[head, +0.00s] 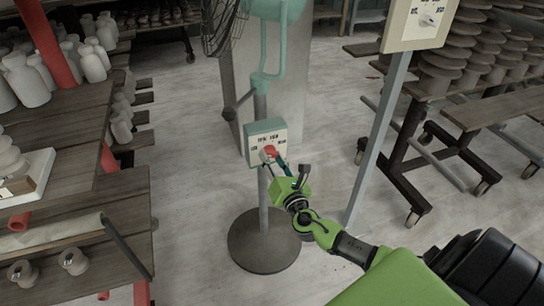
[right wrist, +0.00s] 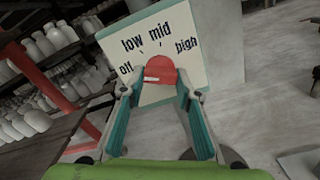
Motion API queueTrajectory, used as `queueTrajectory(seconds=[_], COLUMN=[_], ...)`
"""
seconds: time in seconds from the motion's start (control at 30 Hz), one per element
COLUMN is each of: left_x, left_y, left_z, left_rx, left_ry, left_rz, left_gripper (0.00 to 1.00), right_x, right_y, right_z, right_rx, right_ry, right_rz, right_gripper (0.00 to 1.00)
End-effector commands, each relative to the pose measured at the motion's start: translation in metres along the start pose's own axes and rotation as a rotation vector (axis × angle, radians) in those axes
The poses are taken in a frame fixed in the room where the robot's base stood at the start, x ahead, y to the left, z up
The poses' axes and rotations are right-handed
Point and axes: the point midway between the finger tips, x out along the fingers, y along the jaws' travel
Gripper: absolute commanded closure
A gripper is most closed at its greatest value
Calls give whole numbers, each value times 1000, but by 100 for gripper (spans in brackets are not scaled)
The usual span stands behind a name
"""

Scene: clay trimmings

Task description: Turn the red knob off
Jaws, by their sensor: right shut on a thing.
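The red knob (head: 269,151) sits on the front of a teal control box (head: 251,135) with a white face, on the post of a standing fan. The right wrist view shows the red knob (right wrist: 160,68) close up, below the words off, low, mid and high. My right gripper (head: 274,161) is at the box, shut on the knob. In the right wrist view its two teal fingers (right wrist: 159,86) stand on the left and right sides of the knob. Which word the knob points to I cannot tell. My left gripper is not in view.
The fan's round dark base (head: 264,246) stands on the grey floor. Shelves of white bottles (head: 92,62) are at left; a dark rack (head: 455,85) with stacked discs is at right.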

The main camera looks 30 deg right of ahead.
Motion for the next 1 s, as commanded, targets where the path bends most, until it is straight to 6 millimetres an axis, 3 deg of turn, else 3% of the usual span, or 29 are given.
queueTrajectory(seconds=[0.7, 0.73, 0.8, 1.0], left_x=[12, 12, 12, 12], left_y=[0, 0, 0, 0], left_z=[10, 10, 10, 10], left_rx=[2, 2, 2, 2], left_ry=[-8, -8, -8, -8], left_rz=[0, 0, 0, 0], left_gripper=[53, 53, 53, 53], right_x=[-1, -1, -1, 0], right_y=[-1, -1, -1, -1], right_z=[-3, -3, -3, -1], right_rx=[-83, -83, -82, -81], right_ry=[5, 5, 5, 3], right_rz=[0, 0, 0, 0], right_gripper=[91, 67, 53, 53])
